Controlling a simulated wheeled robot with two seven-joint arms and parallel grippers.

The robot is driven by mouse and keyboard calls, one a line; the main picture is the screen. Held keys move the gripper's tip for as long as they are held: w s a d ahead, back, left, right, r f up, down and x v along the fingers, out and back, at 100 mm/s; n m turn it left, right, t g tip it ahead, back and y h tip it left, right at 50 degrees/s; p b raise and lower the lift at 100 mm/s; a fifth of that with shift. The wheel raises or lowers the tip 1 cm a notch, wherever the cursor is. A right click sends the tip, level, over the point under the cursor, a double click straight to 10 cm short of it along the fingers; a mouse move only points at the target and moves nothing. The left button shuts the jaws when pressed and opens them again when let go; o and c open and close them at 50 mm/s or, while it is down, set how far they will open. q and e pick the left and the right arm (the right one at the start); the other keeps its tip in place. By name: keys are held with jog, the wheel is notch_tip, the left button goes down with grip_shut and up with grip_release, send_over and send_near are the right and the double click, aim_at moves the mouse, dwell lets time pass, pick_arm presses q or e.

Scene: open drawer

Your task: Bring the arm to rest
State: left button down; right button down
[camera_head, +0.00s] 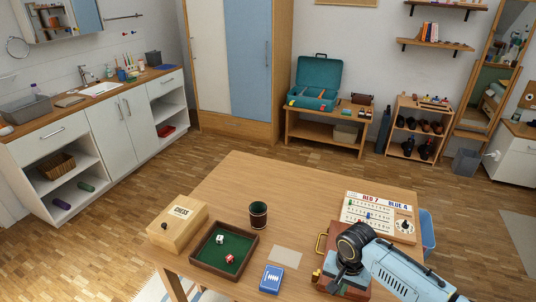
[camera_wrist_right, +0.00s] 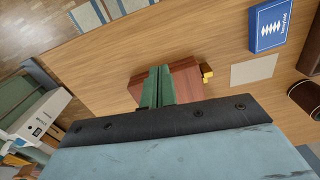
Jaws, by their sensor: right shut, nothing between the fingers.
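My right arm (camera_head: 405,270) reaches in from the lower right in the head view, pale blue with a dark wrist joint. My right gripper (camera_head: 341,279) is above the table's near right part, over a reddish-brown case (camera_head: 334,236) with brass fittings. In the right wrist view the green fingers of the right gripper (camera_wrist_right: 158,86) are together and empty. The case (camera_wrist_right: 188,80) shows behind them there; whether they touch it cannot be told. The arm hides much of the case in the head view. My left gripper is not in view.
The wooden table (camera_head: 305,190) also bears a chess box (camera_head: 178,225), a dice tray (camera_head: 196,263), a dark cup (camera_head: 258,215), a blue card box (camera_head: 271,280) and a scoreboard (camera_head: 378,215). The table's far middle is clear.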

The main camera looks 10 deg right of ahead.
jog(key=s+a+r+n+t+y, duration=0.1)
jog(key=s+a+n+y, duration=0.1)
jog(key=s+a+n, duration=0.6)
jog(key=s+d+r+n+t+h, duration=0.1)
jog(key=s+d+r, duration=0.1)
jog(key=s+r, duration=0.35)
jog(key=s+d+r+t+h, duration=0.1)
jog(key=s+d+r+t, duration=0.15)
jog(key=s, duration=0.55)
notch_tip(320, 180, down, 29)
jog(key=s+g+b, duration=0.2)
jog(key=s+b, duration=0.1)
jog(key=b, duration=0.2)
jog(key=s+d+f+g+b, duration=0.1)
jog(key=s+d+f+b, duration=0.2)
jog(key=s+f, duration=1.2)
notch_tip(320, 180, down, 4)
jog(key=shift+s+d+b, duration=0.15)
jog(key=shift+s+b, duration=0.15)
jog(key=shift+b, duration=0.15)
jog(key=shift+g, duration=0.25)
